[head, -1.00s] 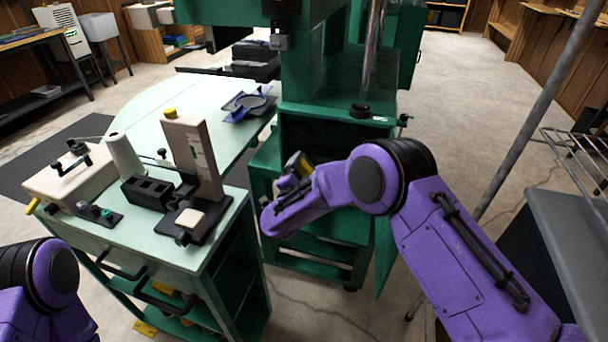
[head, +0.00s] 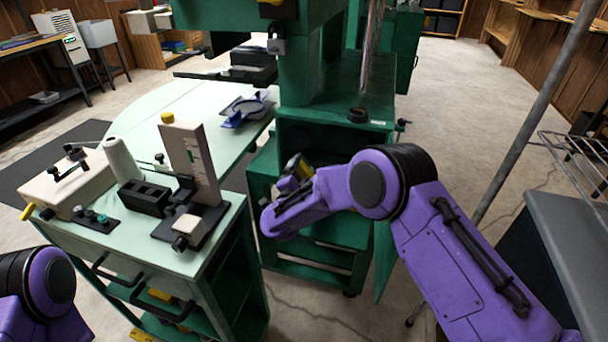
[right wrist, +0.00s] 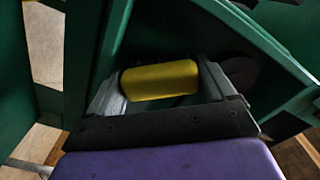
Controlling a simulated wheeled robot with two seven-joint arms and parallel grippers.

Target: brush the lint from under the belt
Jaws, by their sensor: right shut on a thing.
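My right gripper (right wrist: 161,84) is shut on a yellow cylindrical handle (right wrist: 160,80), which lies across between the two fingers. The handle looks like that of the brush, but no bristles show. In the head view the right gripper (head: 287,184) is at the open front of the green machine cabinet (head: 325,140), partly hidden by my own wrist. In the wrist view a dark round part (right wrist: 240,76), perhaps a pulley, is just right of the fingers inside the green housing. I cannot make out the belt or the lint. My left gripper is out of view.
A pale green worktable (head: 222,240) with a clamp block and a spool stands to the left. A grey slanted pole (head: 520,130) and a grey bench (head: 575,220) are at right.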

